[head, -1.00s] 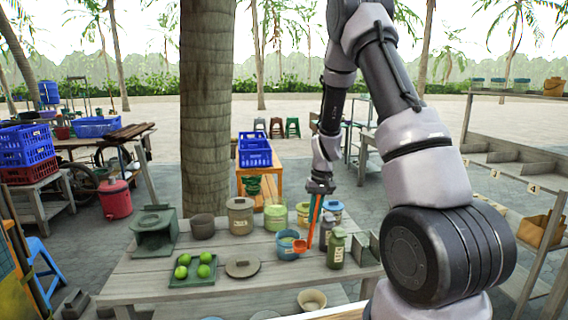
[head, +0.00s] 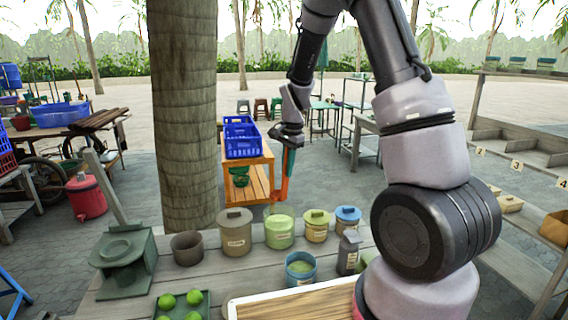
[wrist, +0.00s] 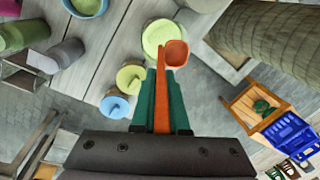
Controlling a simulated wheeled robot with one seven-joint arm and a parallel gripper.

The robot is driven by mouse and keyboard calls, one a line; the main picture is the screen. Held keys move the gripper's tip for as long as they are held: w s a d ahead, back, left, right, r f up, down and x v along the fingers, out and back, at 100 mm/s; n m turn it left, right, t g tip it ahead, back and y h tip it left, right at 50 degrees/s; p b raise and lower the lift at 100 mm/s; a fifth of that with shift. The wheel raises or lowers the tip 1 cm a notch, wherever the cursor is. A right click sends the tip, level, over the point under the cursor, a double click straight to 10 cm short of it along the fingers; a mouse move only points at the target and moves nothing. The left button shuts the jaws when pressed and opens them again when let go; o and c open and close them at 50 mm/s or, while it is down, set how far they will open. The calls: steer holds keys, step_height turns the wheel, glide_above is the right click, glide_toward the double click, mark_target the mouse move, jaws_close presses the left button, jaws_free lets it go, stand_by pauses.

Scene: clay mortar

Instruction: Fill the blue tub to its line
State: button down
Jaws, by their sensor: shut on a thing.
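My gripper (head: 290,142) is shut on the handle of an orange scoop (head: 284,188) and holds it above the back of the table. In the wrist view, the scoop bowl (wrist: 177,53) overlaps the edge of a light green jar (wrist: 158,34); its inside looks plain orange. The blue tub (head: 300,277) stands on the table, in front of the light green jar (head: 279,240), with green material inside. The tub also shows at the top edge of the wrist view (wrist: 103,9). I cannot make out its line or exact fill level.
A brown lidded jar (head: 235,240) stands left of the green jar; yellow-green (head: 316,232) and blue-lidded (head: 347,220) jars stand right. A dark bottle (head: 348,255) is close beside the tub. Limes on a green tray (head: 206,312) and a wooden board (head: 290,307) lie in front.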

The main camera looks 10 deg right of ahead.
step_height(320, 180, down, 12)
steer(key=shift+f, duration=0.25)
stand_by(0.6)
stand_by(0.7)
steer(key=shift+r, duration=5.6)
steer(key=shift+f, duration=0.1)
